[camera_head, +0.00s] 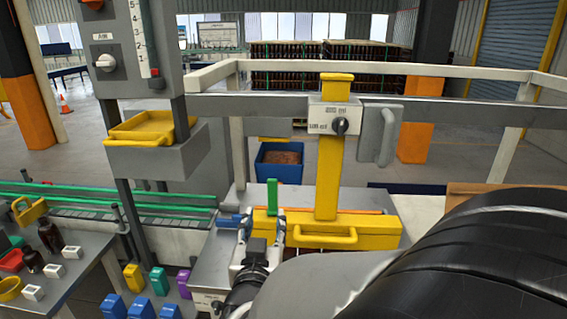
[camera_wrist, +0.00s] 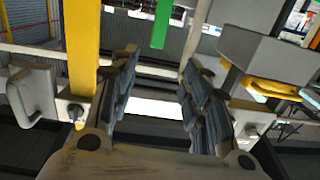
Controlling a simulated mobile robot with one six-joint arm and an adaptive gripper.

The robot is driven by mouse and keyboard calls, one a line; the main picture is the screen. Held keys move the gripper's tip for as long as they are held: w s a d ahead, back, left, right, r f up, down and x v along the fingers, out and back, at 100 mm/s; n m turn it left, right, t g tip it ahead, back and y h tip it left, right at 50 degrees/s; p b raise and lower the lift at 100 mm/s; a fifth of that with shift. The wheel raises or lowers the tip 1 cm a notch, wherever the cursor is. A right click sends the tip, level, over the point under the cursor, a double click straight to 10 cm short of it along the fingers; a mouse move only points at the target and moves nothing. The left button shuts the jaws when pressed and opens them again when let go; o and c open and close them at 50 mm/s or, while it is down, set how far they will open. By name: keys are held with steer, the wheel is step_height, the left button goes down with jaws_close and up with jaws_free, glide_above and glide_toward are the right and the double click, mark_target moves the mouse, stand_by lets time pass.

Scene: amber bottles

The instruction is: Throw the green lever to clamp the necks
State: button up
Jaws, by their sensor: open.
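The green lever (camera_head: 272,194) stands upright at the left end of the yellow clamp housing (camera_head: 375,231) in the head view. In the wrist view the lever (camera_wrist: 161,22) shows at the top, between the lines of the two fingers and beyond their tips. My gripper (camera_head: 261,226) is at the housing's left end, just in front of the lever in the picture. The fingers (camera_wrist: 158,72) are spread with an empty gap between them. I see no contact with the lever. The bottle necks are not visible at the clamp.
A yellow post (camera_head: 329,185) with a knob box (camera_head: 333,118) rises right of the lever. A yellow handle (camera_head: 322,239) juts from the housing front. A grey bracket with a yellow tray (camera_head: 153,127) stands left. Small bottles (camera_head: 50,235) are on the left table.

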mark_target(272, 182)
steer(key=shift+t+h, duration=0.3)
steer(key=w, duration=1.7)
steer(key=shift+d+r+b, duration=0.2)
steer(key=shift+r+b, duration=0.05)
steer(key=shift+b, duration=0.05)
jaws_close()
